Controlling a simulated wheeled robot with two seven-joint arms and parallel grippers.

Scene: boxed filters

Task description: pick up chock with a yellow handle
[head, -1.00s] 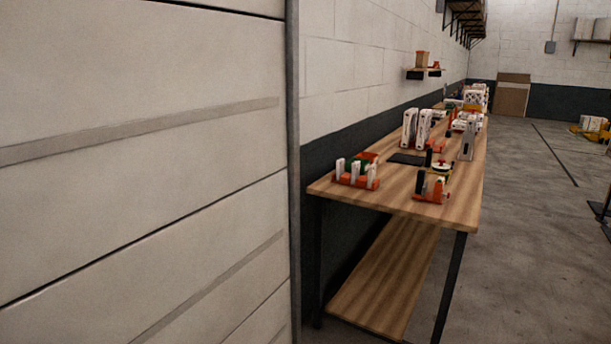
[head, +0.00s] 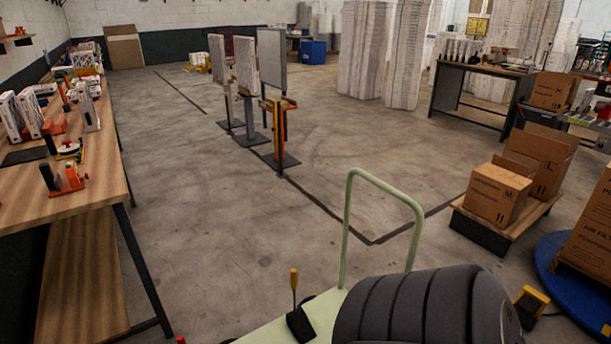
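A black chock (head: 300,325) with an upright yellow handle (head: 294,280) shows at the bottom centre of the head view. It appears to stand on the pale green deck of a cart (head: 270,333), left of a large dark ribbed round load (head: 430,308). Neither of my grippers is in view.
The cart's green hoop handle (head: 384,184) rises behind the load. A yellow and black object (head: 531,304) lies on the floor to the right, near a blue round base (head: 565,285). A wooden workbench (head: 100,190) runs along the left. Cartons on a pallet (head: 500,232) stand right. Open floor lies between.

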